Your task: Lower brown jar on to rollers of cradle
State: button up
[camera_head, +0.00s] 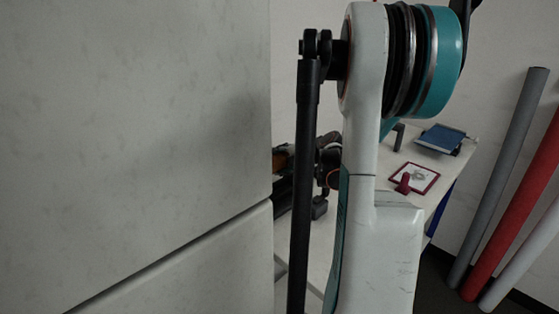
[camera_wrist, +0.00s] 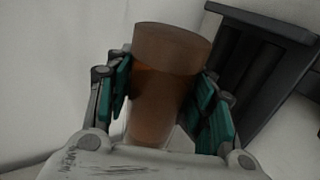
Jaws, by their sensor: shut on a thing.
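The brown jar (camera_wrist: 170,50), see-through and amber, stands between the teal-padded fingers of my gripper (camera_wrist: 163,90) in the wrist view. The fingers are shut on its two sides. Its lower end is partly hidden by the gripper body. A dark grey framed thing with bars (camera_wrist: 255,65) lies to the right of the jar; I cannot tell for sure that it is the cradle, and no rollers show clearly. In the head view my arm hides most of the work area, and the jar cannot be made out clearly.
A large pale panel (camera_head: 140,120) fills the left of the head view. Behind my arm, a white table (camera_head: 440,165) bears a blue tray (camera_head: 440,138) and a red-framed card (camera_head: 425,176). Grey, red and white rolls (camera_head: 500,180) lean at the right.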

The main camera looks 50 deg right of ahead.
aim_at(274, 184)
jog(key=shift+f+b, duration=2.4)
jog(key=shift+f, duration=1.2)
jog(key=shift+s+a+f+b, duration=0.25)
jog(key=shift+s+f+b, duration=0.1)
jog(key=shift+f+b, duration=0.25)
jog(key=shift+c, duration=1)
jog(key=o, duration=1.6)
jog(key=shift+w+f, duration=0.15)
jog(key=shift+c, duration=0.2)
jog(key=shift+w+d+f, duration=0.1)
jog(key=d+r+v, duration=0.1)
jog(key=v, duration=1.1)
jog(key=shift+w+a, duration=0.35)
jog(key=shift+a, duration=0.05)
